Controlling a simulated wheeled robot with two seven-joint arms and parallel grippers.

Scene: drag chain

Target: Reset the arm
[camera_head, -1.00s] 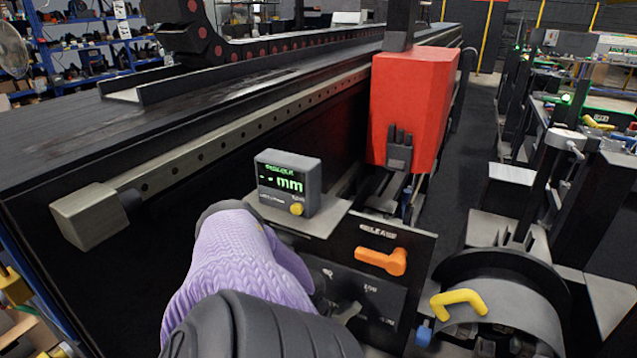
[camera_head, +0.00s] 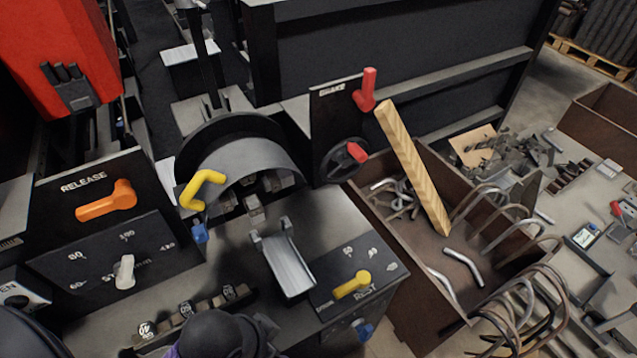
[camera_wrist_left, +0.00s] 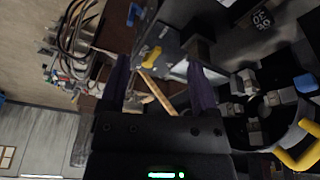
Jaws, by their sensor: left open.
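My left gripper (camera_wrist_left: 160,80) is open in the left wrist view, with its two dark purple fingers apart and nothing seen between them but the bench beyond. A dark rounded part of my arm with a bit of purple (camera_head: 222,338) shows at the bottom edge of the head view, in front of the machine bench. The gripper's fingertips cannot be made out in the head view. My right gripper is in neither view.
The bench holds an orange RELEASE lever (camera_head: 106,201), yellow handle (camera_head: 198,188), yellow knob (camera_head: 352,285), metal channel (camera_head: 288,268) and red BRAKE lever (camera_head: 368,90). A wooden bar (camera_head: 412,165) slants over a brown crate (camera_head: 400,295) of bent tubes. A red block (camera_head: 60,60) stands upper left.

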